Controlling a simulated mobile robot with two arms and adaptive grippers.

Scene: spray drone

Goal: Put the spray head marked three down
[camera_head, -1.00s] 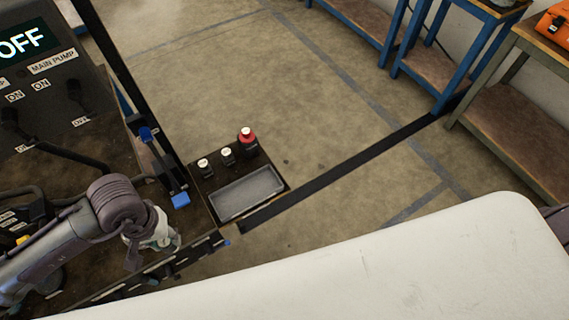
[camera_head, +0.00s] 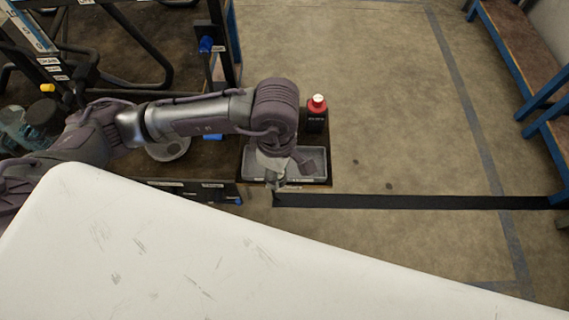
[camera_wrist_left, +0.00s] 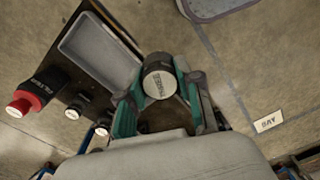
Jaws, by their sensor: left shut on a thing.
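My left gripper (camera_head: 277,178) is over the front edge of a shallow grey tray (camera_head: 318,178) in the head view. In the left wrist view my left gripper (camera_wrist_left: 157,92) has its green fingers closed on a short dark cylinder with a pale round face, the spray head (camera_wrist_left: 158,84). Its lettering is too small to read, so I cannot confirm the three. The grey tray (camera_wrist_left: 72,48) lies beside the held head in the wrist view, and looks empty. I cannot tell the gap between head and surface. My right gripper is in neither view.
A black bottle with a red cap (camera_head: 317,112) stands behind the tray. Two small dark pieces with white tops, one nearer the bottle (camera_wrist_left: 77,107) and one farther (camera_wrist_left: 102,129), stand alongside the tray. A large white panel (camera_head: 180,255) fills the foreground. Open floor lies right.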

